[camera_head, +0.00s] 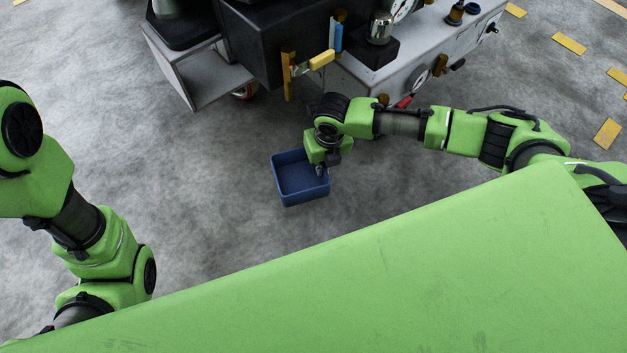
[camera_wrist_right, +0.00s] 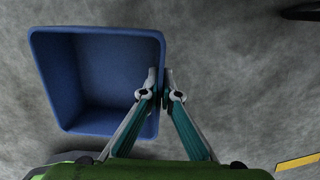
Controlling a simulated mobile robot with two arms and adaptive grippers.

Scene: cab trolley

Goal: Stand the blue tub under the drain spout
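The blue tub (camera_head: 288,197) is an open square box, upright below the cart's front. In the right wrist view the tub (camera_wrist_right: 95,122) fills the left side, and it looks empty. My right gripper (camera_head: 321,170) is at the tub's right wall. In the wrist view its fingers (camera_wrist_right: 160,88) straddle that wall, one inside and one outside, and look closed on it. I cannot tell whether the tub touches the floor. A valve with a yellow handle (camera_head: 322,60) sticks out of the cart, up from the tub; which part is the spout is unclear. My left gripper is out of view.
The cart (camera_head: 365,85) stands at the top with a grey sloping side panel (camera_head: 200,80), gauges and a red-handled fitting (camera_head: 404,102). A blue lever (camera_head: 337,37) is beside the yellow one. Grey floor around the tub is clear. Yellow floor marks (camera_head: 568,43) lie at right.

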